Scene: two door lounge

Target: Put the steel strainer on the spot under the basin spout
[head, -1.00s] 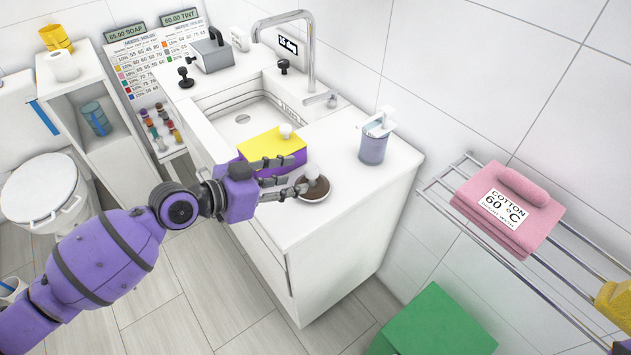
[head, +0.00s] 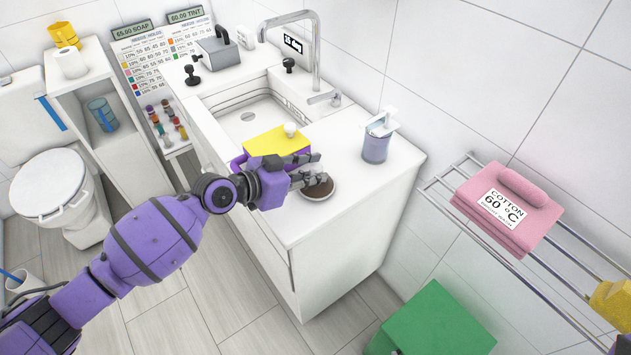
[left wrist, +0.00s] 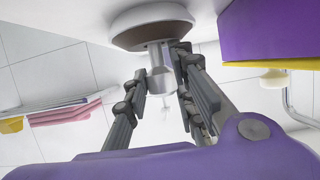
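A round dish with a brown inside (head: 318,191) sits on the white counter; it also shows in the left wrist view (left wrist: 150,22). A pale metallic knob (left wrist: 161,72) stands up from its middle. I take this for the steel strainer, but my fingers partly hide it. My left gripper (head: 312,170) has its fingers on both sides of the knob, close to it; whether they press on it is unclear. The basin (head: 215,103) has a tall chrome spout (head: 315,52) arching over it, and a round drain spot (head: 248,116) on its floor. My right gripper is out of view.
A soap dispenser (head: 376,145) stands at the counter's right. A lever (head: 324,98) is beside the spout base. Pink towels (head: 505,207) lie on a wall rack. A green box (head: 435,322) is below.

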